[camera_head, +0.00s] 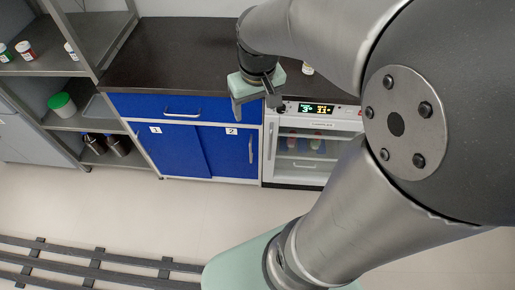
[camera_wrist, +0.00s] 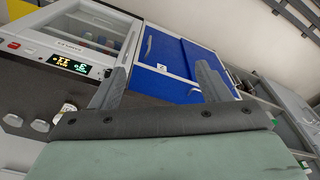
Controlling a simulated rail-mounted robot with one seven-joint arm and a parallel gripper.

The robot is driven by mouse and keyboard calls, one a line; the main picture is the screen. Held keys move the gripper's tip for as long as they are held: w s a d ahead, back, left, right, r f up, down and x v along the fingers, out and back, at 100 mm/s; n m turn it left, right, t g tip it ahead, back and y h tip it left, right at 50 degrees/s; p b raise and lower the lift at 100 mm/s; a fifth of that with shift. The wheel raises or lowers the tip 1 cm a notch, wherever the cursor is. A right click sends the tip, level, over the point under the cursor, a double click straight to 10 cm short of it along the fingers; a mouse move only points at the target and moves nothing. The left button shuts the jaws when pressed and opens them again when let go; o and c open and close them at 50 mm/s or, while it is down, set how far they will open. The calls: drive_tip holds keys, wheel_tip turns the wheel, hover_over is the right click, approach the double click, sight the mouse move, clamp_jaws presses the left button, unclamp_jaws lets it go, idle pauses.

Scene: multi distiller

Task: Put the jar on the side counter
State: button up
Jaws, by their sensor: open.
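A small jar with a pale body and a yellowish mark (camera_head: 307,69) stands on the dark counter (camera_head: 180,55), just right of my gripper. In the wrist view, several small white-topped jars or lids (camera_wrist: 40,125) are at lower left on the dark surface; I cannot tell which is the task's jar. My gripper (camera_head: 256,104) is open over the counter's front edge, above the blue cabinet. In the wrist view its two fingers (camera_wrist: 160,70) are spread, with nothing between them. My arm hides the right part of the counter. Which surface is the side counter is unclear.
A white-fronted appliance with a lit display (camera_head: 315,109) sits right of the blue cabinet (camera_head: 185,140). At left, a metal shelf (camera_head: 45,60) holds several small jars, a green container (camera_head: 62,104) and dark bottles below. Dark rails (camera_head: 95,268) lie on the floor.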

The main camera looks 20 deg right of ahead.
drive_tip(key=s+a+f, duration=0.2)
drive_tip(key=s+a, duration=0.2)
drive_tip(key=s, duration=0.6)
drive_tip(key=shift+s+a+f+g, duration=0.15)
drive_tip(key=shift+s+f+g, duration=0.1)
drive_tip(key=shift+s+g, duration=0.15)
